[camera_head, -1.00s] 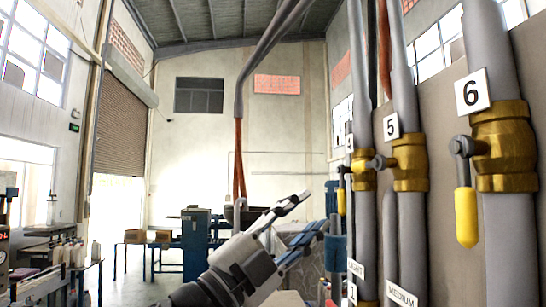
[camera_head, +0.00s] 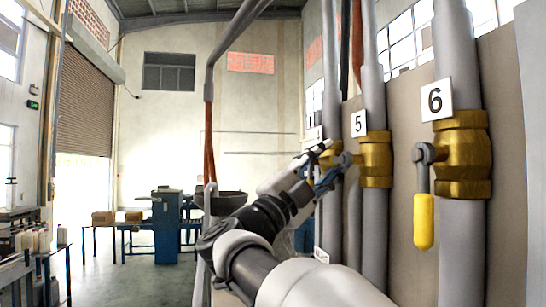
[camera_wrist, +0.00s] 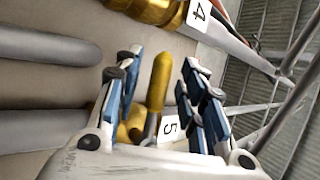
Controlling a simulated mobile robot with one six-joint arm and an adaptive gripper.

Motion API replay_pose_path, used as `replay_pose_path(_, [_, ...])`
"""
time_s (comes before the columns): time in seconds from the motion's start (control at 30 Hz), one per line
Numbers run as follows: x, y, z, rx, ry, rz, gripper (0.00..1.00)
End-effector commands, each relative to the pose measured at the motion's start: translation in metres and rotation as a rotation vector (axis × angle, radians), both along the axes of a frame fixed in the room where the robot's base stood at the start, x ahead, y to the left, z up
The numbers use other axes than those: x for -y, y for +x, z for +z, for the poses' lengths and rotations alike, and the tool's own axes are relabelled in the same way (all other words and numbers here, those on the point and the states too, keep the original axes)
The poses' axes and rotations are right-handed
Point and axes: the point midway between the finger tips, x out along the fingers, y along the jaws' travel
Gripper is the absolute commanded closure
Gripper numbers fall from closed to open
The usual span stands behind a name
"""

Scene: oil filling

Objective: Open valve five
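Valve five is a brass valve (camera_head: 375,160) on a grey pipe, under a white plate marked 5 (camera_head: 359,123). The plate also shows in the wrist view (camera_wrist: 171,127). My gripper (camera_head: 329,164) is at the left side of valve five and hides most of its lever in the head view. In the wrist view, the yellow lever handle (camera_wrist: 158,84) stands between the two spread fingers of my gripper (camera_wrist: 160,82). Gaps show on both sides of the handle, so the gripper is open around it. How deep the handle sits between the fingers is unclear.
Valve six (camera_head: 463,155) is to the right, with its yellow handle (camera_head: 424,222) hanging down. A brass valve (camera_wrist: 150,9) near the plate marked 4 (camera_wrist: 199,14) is close by in the wrist view. Grey pipes line the panel.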

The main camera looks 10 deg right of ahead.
Motion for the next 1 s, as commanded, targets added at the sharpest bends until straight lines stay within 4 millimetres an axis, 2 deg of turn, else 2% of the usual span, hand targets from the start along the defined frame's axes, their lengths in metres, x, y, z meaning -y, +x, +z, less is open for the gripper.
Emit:
replay_pose_path(0.13, [0.0072, 0.0029, 0.0050, 0.001, 0.000, -0.001, 0.63])
replay_pose_path(0.4, [0.0079, 0.0038, 0.0049, 0.000, 0.000, 0.000, 0.63])
replay_pose_path(1.0, [0.0078, 0.0035, 0.0048, 0.000, 0.000, 0.000, 1.00])
